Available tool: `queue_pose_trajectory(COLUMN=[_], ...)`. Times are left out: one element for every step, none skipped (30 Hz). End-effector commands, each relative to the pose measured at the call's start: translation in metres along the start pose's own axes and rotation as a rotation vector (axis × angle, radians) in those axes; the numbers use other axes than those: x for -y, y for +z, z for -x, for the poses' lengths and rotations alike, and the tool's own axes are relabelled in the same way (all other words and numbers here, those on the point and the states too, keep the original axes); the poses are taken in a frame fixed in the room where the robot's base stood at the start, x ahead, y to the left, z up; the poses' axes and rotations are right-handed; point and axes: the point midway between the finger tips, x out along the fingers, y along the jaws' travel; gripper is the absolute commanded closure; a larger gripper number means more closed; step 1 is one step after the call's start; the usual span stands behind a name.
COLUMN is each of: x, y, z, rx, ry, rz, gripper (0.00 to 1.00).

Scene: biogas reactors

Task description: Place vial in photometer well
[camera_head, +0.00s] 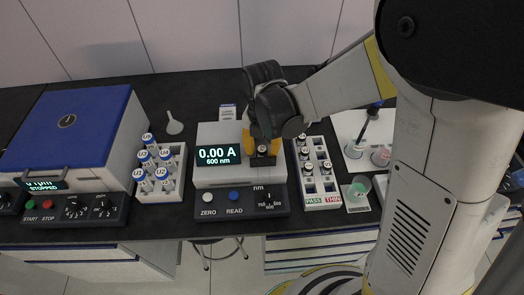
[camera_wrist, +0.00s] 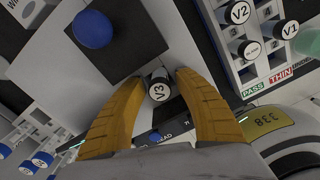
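The photometer (camera_head: 219,134) is a grey box with a lit display reading 0.00 A, 600 nm. My gripper (camera_head: 262,147) is over the right part of its top. The cap also shows in the head view (camera_head: 263,149), by a dark square on the photometer. The vial's body and the well opening are hidden, so I cannot tell how deep the vial sits.
A rack (camera_head: 174,189) of blue-capped vials stands left of the photometer. A PASS/THIN rack (camera_head: 315,201) with dark-capped vials stands close on the right. A blue round knob (camera_wrist: 93,29) sits on a dark square near the fingers. A blue-lidded machine (camera_head: 70,122) fills the far left.

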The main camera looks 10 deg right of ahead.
Motion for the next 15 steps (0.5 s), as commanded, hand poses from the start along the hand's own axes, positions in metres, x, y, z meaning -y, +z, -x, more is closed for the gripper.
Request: queue_pose_trajectory(x=[0.000, 0.000, 0.000, 0.000, 0.000, 0.000, 0.000, 0.000, 0.000, 0.000, 0.000, 0.000, 0.000, 0.000, 0.000], y=[0.000, 0.000, 0.000, 0.000, 0.000, 0.000, 0.000, 0.000, 0.000, 0.000, 0.000, 0.000, 0.000, 0.000, 0.000], z=[0.000, 0.001, 0.003, 0.005, 0.008, 0.014, 0.019, 0.025, 0.034, 0.041, 0.049, 0.059, 0.066, 0.073, 0.082], rx=[0.000, 0.000, 0.000, 0.000, 0.000, 0.000, 0.000, 0.000, 0.000, 0.000, 0.000, 0.000, 0.000, 0.000, 0.000], ry=[0.000, 0.000, 0.000, 0.000, 0.000, 0.000, 0.000, 0.000, 0.000, 0.000, 0.000, 0.000, 0.000, 0.000, 0.000], rz=[0.000, 0.000, 0.000, 0.000, 0.000, 0.000, 0.000, 0.000, 0.000, 0.000, 0.000, 0.000, 0.000, 0.000, 0.000], gripper=[0.61, 0.61, 0.61, 0.61, 0.61, 0.61, 0.61, 0.61, 0.61, 0.61, 0.61, 0.61, 0.61, 0.61, 0.61])
